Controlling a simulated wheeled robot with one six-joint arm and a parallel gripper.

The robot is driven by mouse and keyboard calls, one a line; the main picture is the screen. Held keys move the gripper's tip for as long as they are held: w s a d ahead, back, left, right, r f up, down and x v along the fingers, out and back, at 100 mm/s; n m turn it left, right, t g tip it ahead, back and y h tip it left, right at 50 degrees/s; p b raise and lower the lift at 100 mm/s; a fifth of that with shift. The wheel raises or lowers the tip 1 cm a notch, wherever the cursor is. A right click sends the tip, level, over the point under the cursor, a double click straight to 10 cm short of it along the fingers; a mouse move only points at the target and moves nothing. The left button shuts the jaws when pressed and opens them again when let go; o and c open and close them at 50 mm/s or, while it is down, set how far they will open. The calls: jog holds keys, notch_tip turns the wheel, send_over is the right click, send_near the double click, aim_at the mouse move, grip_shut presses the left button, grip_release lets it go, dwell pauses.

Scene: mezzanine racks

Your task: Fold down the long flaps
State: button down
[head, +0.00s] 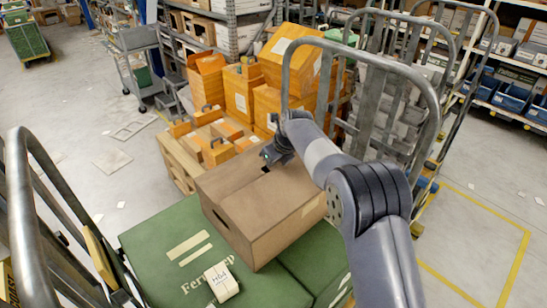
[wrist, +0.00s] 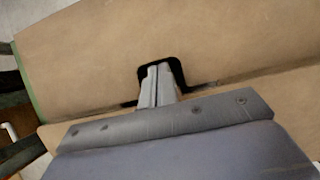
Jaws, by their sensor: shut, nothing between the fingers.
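A brown cardboard box (head: 258,225) stands on green crates, with a dark hand slot in its front side. Its top (head: 245,185) looks largely covered by flaps, though my arm hides the right part. In the wrist view my gripper (wrist: 158,72) points at a brown flap (wrist: 230,40) with a dark cutout around the fingertips. A thin dark seam runs sideways from the cutout, with another brown panel (wrist: 292,98) on the near side. Whether the fingers touch the cardboard I cannot tell.
The green crates (head: 160,240) carry a small white item marked H64 (head: 221,281). Orange boxes (head: 240,90) and a wooden crate (head: 176,165) stand behind. Grey cart rails (head: 437,105) rise at right, another rail (head: 40,220) at left. Open floor lies at left.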

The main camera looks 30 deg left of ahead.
jog(key=shift+a+f+h, duration=0.1)
jog(key=shift+f+h, duration=0.2)
jog(key=shift+f, duration=0.15)
jog(key=shift+r, duration=0.1)
